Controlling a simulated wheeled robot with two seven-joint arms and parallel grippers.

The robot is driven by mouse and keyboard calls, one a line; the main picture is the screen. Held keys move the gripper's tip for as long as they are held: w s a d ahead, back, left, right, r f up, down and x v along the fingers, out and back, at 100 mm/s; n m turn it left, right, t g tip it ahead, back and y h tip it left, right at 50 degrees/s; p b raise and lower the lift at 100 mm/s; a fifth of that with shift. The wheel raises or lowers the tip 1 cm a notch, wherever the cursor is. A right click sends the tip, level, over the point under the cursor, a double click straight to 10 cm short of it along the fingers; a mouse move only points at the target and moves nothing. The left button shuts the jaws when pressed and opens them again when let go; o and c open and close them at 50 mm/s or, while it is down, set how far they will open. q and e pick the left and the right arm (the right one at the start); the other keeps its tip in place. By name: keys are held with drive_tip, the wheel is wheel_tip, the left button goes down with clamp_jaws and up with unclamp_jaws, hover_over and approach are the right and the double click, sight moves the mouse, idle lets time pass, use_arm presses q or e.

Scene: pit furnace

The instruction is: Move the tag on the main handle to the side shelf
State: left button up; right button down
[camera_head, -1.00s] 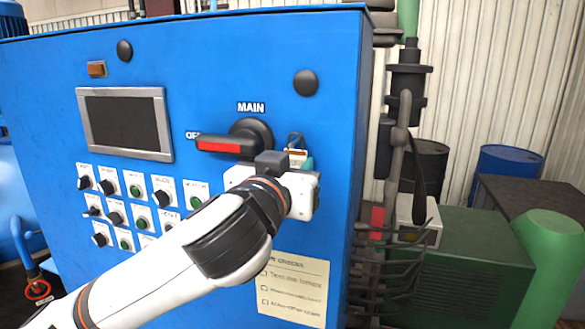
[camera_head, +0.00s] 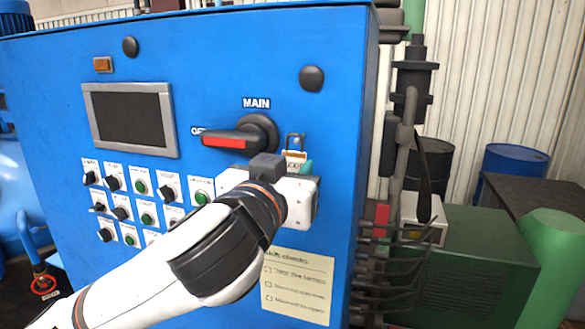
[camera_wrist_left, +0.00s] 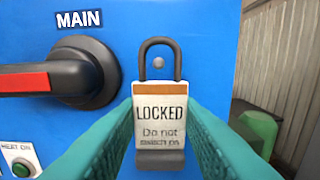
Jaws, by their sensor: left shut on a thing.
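The tag (camera_wrist_left: 160,112) is a white padlock-shaped piece with a brown band, a dark shackle and the words "LOCKED Do not switch on". It stands upright between the teal fingers of my left gripper (camera_wrist_left: 160,150), which is shut on it. In the head view the tag (camera_head: 295,158) shows just above my left gripper, lower right of the main handle (camera_head: 228,141). The handle is black with a red stripe and points left toward "OFF". In the left wrist view the shackle is beside the handle's round hub (camera_wrist_left: 85,72), apart from it. My right gripper is not in view.
The blue cabinet (camera_head: 340,100) carries a screen (camera_head: 130,120), several knobs and buttons, and a paper checklist (camera_head: 297,287). Right of it are dark pipes (camera_head: 408,110), a green box (camera_head: 470,260) and a dark table top (camera_head: 545,200). I cannot tell which is the side shelf.

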use_arm(q)
drive_tip(key=shift+v, duration=1.4)
